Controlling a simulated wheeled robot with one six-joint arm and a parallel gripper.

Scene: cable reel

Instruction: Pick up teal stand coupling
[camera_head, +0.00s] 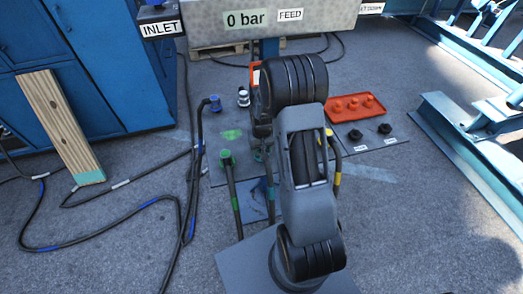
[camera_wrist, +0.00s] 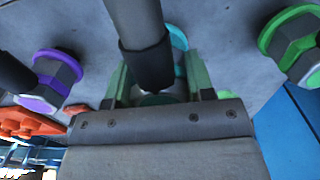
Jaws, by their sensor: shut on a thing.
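In the wrist view, a dark hose with a black sleeve (camera_wrist: 147,62) runs down between the two pale green fingers of my gripper (camera_wrist: 157,80). The teal coupling (camera_wrist: 180,58) shows only as slivers behind the sleeve and between the fingers; most of it is hidden. My gripper is shut on it.
A purple coupling (camera_wrist: 52,80) is left of my gripper and a green one (camera_wrist: 292,45) right. In the head view, a green coupling (camera_head: 226,158) and a blue one (camera_head: 214,103) stand left of my arm. An orange tray (camera_head: 352,107) is right. Black hoses cross the left floor.

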